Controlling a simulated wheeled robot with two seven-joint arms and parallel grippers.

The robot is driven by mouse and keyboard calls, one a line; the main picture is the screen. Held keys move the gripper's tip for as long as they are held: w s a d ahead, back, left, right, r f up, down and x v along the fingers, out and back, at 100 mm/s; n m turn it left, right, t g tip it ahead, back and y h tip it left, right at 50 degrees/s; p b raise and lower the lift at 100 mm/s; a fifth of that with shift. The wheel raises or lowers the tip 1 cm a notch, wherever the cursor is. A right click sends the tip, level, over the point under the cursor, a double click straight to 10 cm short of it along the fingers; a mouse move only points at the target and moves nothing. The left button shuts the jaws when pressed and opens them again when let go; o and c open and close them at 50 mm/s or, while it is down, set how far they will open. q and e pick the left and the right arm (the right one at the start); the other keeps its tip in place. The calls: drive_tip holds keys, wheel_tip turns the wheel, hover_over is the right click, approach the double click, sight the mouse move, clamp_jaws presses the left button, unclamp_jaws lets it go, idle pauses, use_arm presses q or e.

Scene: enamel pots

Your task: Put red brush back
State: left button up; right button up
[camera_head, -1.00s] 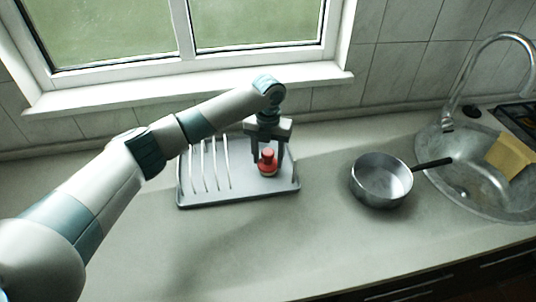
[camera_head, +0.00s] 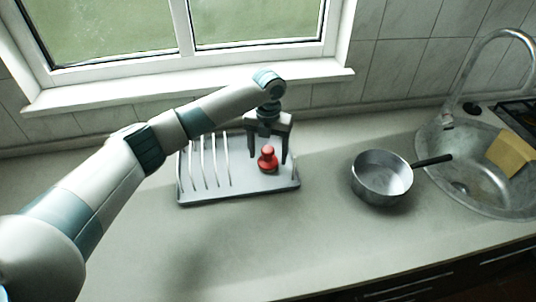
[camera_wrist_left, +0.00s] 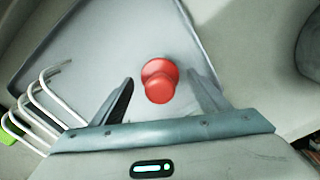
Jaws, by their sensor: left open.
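The red brush (camera_head: 267,160) stands upright on the right part of the grey dish rack tray (camera_head: 240,200). My left gripper (camera_head: 268,160) is open just above and around the brush, with one finger on each side and gaps between. In the left wrist view the red brush (camera_wrist_left: 159,82) shows from above, its round knob towards the camera, between the spread fingers of the left gripper (camera_wrist_left: 163,95). The bristles are hidden under the head. My right gripper is in neither view.
White rack prongs (camera_head: 208,162) stand on the left of the tray. A steel saucepan (camera_head: 366,190) with a black handle is to the right. Beyond it is the sink (camera_head: 440,185) with a yellow sponge cloth (camera_head: 511,153). The counter in front is clear.

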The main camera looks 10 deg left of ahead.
use_arm(q)
wheel_tip(320, 180, up, 10)
drive_tip(key=b, duration=0.3)
drive_tip(key=shift+r, duration=0.65)
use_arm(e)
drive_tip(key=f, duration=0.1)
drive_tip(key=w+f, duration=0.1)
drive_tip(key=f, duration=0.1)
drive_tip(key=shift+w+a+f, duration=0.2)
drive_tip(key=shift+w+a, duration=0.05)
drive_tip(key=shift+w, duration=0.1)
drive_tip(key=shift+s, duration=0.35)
